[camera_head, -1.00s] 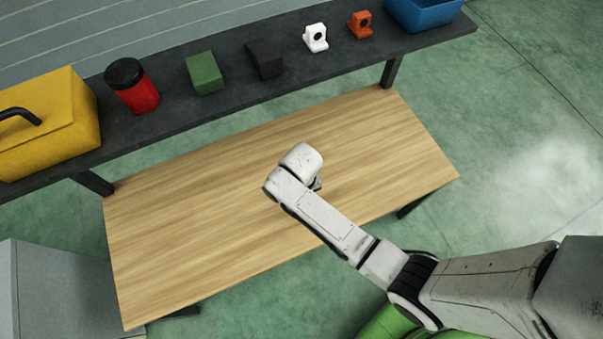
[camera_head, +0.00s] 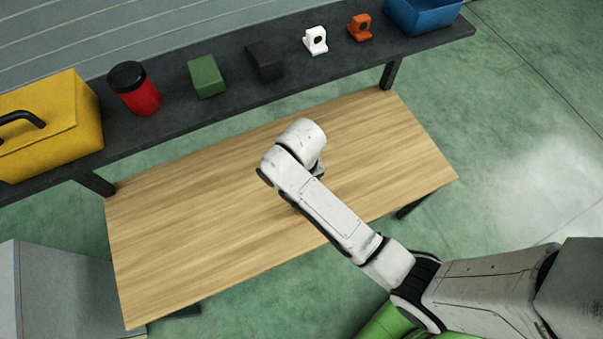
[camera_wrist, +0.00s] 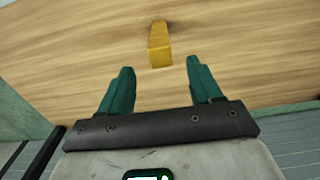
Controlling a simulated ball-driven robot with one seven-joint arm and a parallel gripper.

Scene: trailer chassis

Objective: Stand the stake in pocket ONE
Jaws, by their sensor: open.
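In the wrist view, a yellow elongated block (camera_wrist: 160,44), which may be the stake, is on the wooden table (camera_head: 180,240). Its near end is broader and lighter than its far end. My gripper (camera_wrist: 160,66) is open and empty, with two green fingers spread apart on either side of the block's line. The block appears beyond the fingertips, not held. In the head view my arm covers that part of the table, so neither the block nor the fingers show clearly. No pocket or chassis can be made out in either view.
A dark shelf (camera_head: 200,111) runs behind the table. It holds a yellow case (camera_head: 60,130), a red canister (camera_head: 140,97), a green block (camera_head: 207,78), a black block (camera_head: 265,61), white and orange brackets (camera_head: 360,28) and a blue bin (camera_head: 420,15). The table's left side is clear.

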